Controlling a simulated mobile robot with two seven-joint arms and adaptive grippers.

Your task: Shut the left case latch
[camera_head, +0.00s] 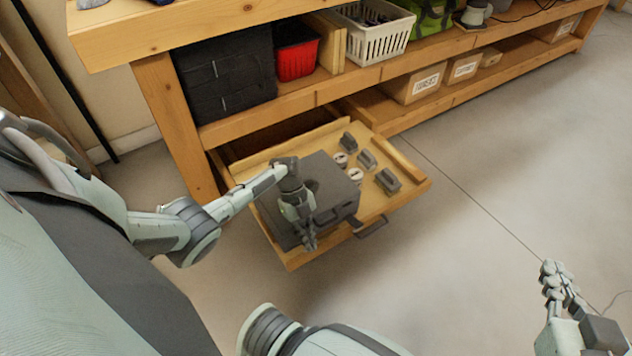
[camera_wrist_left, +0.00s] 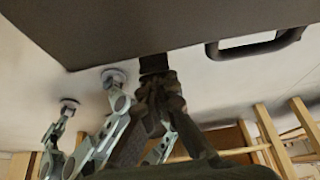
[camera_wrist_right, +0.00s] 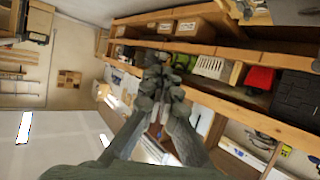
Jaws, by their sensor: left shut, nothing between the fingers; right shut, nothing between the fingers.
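The dark grey case (camera_head: 325,172) lies with its lid down in the pulled-out wooden drawer. In the left wrist view its dark face (camera_wrist_left: 110,30) fills the top, with a handle (camera_wrist_left: 255,48) at the right. My left gripper (camera_head: 310,247) is shut and empty, pointing down at the case's front, left of the handle. In the left wrist view its fingertips (camera_wrist_left: 155,75) are at the case edge, by a small dark piece (camera_wrist_left: 154,63); I cannot tell whether this is the left latch. The arm hides part of the case. My right gripper (camera_head: 550,268) is shut and empty, far right.
The drawer (camera_head: 412,180) also holds several grey blocks (camera_head: 387,180) and round white-topped pieces (camera_head: 355,175). A drawer handle (camera_head: 372,228) sticks out in front. The bench shelves above hold a black crate (camera_head: 228,75), red bin (camera_head: 297,58) and white basket (camera_head: 375,40). Floor at right is clear.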

